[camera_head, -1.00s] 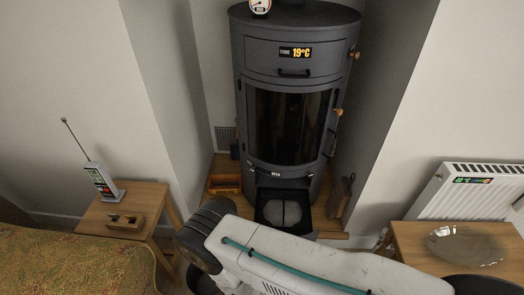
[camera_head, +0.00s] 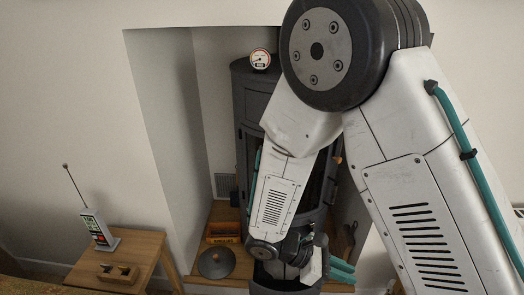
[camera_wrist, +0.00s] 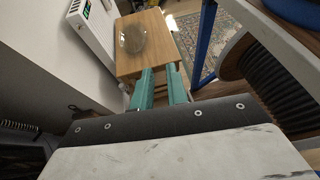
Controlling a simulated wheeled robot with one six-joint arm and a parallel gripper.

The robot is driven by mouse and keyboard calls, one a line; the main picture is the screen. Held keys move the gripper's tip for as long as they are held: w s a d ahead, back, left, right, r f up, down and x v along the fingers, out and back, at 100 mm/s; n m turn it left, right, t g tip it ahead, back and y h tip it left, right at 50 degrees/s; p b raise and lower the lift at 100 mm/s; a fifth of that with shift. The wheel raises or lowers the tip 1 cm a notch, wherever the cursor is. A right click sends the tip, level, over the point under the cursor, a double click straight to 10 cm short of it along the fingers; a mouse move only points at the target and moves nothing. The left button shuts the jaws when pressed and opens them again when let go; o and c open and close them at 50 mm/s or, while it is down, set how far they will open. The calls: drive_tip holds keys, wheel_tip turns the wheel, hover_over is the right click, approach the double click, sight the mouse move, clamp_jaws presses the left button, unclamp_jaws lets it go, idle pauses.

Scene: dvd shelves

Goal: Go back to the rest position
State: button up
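My arm is folded up in front of the dark stove (camera_head: 253,110) in the head view and hides much of it. My gripper (camera_head: 350,272) is low in front of the stove, its teal fingers pointing right. In the wrist view my gripper (camera_wrist: 159,69) shows two teal fingers spread apart with nothing between them. Beyond them is a wooden side table (camera_wrist: 150,65) with a glass dish (camera_wrist: 132,38) on it. The stove's lower front is mostly hidden behind my arm.
A small wooden table (camera_head: 146,246) at the left holds a handheld device with an antenna (camera_head: 99,230) and a wooden block (camera_head: 118,273). An orange-brown box (camera_head: 223,232) is on the hearth beside the stove. A white radiator (camera_wrist: 92,30) is on the wall.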

drive_tip(key=s+d+r+m+t+y, duration=0.1)
drive_tip(key=s+d+r+m+y, duration=0.1)
drive_tip(key=r, duration=0.6)
drive_tip(key=s+d+r+m+t+y, duration=0.1)
drive_tip(key=s+d+r+m+y, duration=0.2)
drive_tip(key=s+r+m+y, duration=0.2)
drive_tip(key=s+d+r+m+t+y, duration=0.2)
drive_tip(key=s+r+m+y, duration=0.2)
drive_tip(key=r+m, duration=0.5)
wheel_tip(320, 180, up, 3)
drive_tip(key=shift+d+r+y, duration=0.1)
drive_tip(key=shift+d+y, duration=0.15)
drive_tip(key=shift+y, duration=0.75)
